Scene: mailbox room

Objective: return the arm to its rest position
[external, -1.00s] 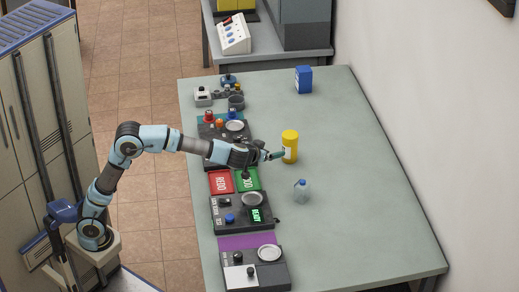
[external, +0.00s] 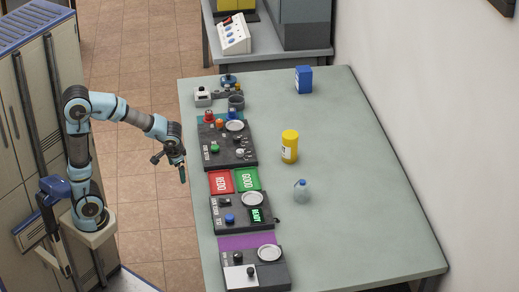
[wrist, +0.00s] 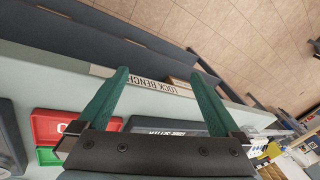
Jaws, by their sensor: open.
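My gripper (external: 171,168) hangs at the left of the table, off its left edge and pointing down. In the wrist view its two green fingers (wrist: 155,95) are spread apart with nothing between them. My arm is folded back toward its base, the elbow raised at the left. No object is in the gripper.
The table (external: 350,190) carries a yellow canister (external: 290,146), a small clear bottle (external: 301,191), a blue box (external: 304,79) and dark device panels (external: 228,146) along its left edge. Red (external: 221,181) and green (external: 247,179) trays lie between panels. Lockers (external: 30,110) stand behind my arm.

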